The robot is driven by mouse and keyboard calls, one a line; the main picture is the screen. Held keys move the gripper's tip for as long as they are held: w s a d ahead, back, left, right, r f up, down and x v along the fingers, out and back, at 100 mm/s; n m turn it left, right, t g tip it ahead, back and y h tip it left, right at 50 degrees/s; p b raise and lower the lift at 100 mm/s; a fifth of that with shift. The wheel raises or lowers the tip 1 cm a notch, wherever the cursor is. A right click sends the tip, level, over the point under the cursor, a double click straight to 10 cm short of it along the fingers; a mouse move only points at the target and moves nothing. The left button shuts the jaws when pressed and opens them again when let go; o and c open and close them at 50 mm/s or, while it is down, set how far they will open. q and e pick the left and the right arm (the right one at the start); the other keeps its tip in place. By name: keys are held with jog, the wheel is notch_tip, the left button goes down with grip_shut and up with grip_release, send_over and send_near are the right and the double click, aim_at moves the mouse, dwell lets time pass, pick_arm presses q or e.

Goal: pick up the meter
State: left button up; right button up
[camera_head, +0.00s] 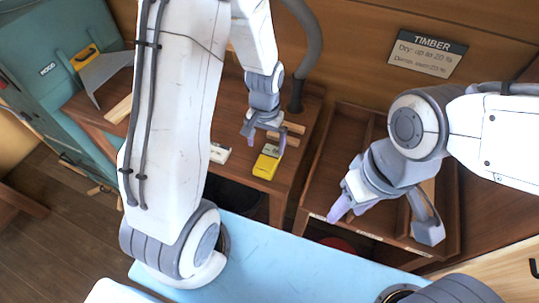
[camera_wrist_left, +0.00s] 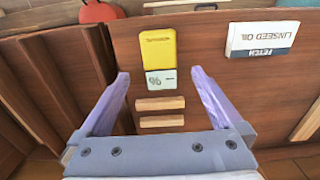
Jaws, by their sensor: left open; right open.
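The meter (camera_head: 266,164) is a small yellow device with a pale end, lying on the brown wooden bench (camera_head: 240,193). In the left wrist view the meter (camera_wrist_left: 158,52) lies flat, its pale part marked "%" facing my gripper. My left gripper (camera_head: 266,141) is open and empty above the bench, just behind the meter in the head view. In the left wrist view its two fingers (camera_wrist_left: 159,75) stand apart, with the meter ahead, centred between their tips. My right gripper (camera_head: 385,224) is open and empty over the wooden tray (camera_head: 322,165) at right.
Two wood strips (camera_wrist_left: 160,103) lie between my left fingers' bases and the meter. A white linseed oil pack (camera_wrist_left: 262,38) lies beside the meter. A grey hose (camera_head: 305,50) rises behind the bench. A timber sign (camera_head: 428,54) hangs on the back wall.

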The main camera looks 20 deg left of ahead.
aim_at(267, 162)
pick_arm(q)
notch_tip(267, 162, down, 3)
jog(key=shift+f, duration=0.2)
jog(key=shift+w+f+p, duration=0.1)
jog(key=shift+f+p, duration=0.85)
jog(key=shift+f, duration=1.75)
jog(key=c, duration=1.4)
jog(key=shift+r, duration=0.1)
